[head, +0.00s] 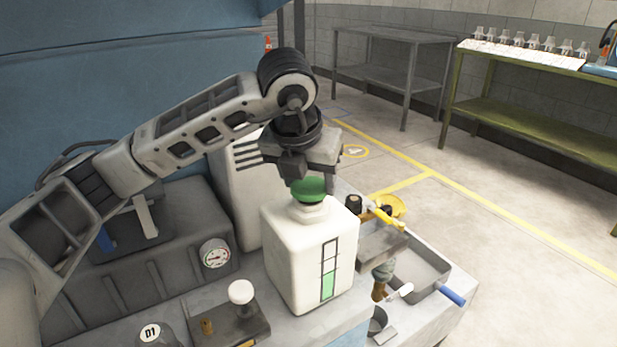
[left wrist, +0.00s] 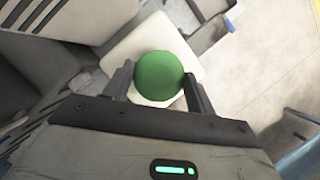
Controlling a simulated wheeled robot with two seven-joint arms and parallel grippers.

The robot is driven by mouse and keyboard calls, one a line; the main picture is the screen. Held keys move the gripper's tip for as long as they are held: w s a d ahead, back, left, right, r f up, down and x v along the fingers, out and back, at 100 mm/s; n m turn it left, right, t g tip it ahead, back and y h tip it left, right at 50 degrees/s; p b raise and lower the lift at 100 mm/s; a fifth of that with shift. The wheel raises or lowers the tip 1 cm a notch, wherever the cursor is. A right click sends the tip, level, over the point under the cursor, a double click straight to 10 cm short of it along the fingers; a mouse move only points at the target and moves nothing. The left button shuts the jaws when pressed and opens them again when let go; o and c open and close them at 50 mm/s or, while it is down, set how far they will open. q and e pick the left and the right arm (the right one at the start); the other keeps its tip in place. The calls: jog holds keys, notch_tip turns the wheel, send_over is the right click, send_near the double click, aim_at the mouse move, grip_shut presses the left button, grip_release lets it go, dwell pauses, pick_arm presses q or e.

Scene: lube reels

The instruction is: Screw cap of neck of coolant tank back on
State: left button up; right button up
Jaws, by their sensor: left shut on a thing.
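The white coolant tank (head: 296,252) stands upright on the bench in the head view, with a level window of green on its front. Its short neck (head: 312,209) points up. The green cap (head: 310,189) is at the top of the neck, between the fingers of my left gripper (head: 311,180), which comes down from above and is shut on it. In the left wrist view the round green cap (left wrist: 159,76) sits between both fingers, over the white tank top (left wrist: 140,42). I cannot tell whether the cap touches the neck. My right gripper is not in view.
A pressure gauge (head: 215,254) and a white round knob (head: 241,292) are left of the tank. A grey tray (head: 415,262), a yellow funnel-like item (head: 392,207) and small tools crowd its right. Tables stand at the back; the floor between is clear.

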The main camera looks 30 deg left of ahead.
pick_arm(q)
jog(key=shift+f+b, duration=0.4)
jog(key=shift+f, duration=0.1)
dwell(0.3)
jog(key=shift+a+f+m+h+b, duration=0.1)
jog(key=shift+m+h+b, duration=0.35)
jog(key=shift+m, duration=0.95)
jog(key=shift+m+h, duration=0.65)
jog(key=shift+m, duration=0.55)
jog(key=shift+a+m+g+h, duration=0.1)
jog(key=shift+m+g+h, duration=0.25)
jog(key=shift+m, duration=0.65)
jog(key=m+h, duration=0.1)
jog(key=m, duration=0.2)
jog(key=shift+g, duration=0.25)
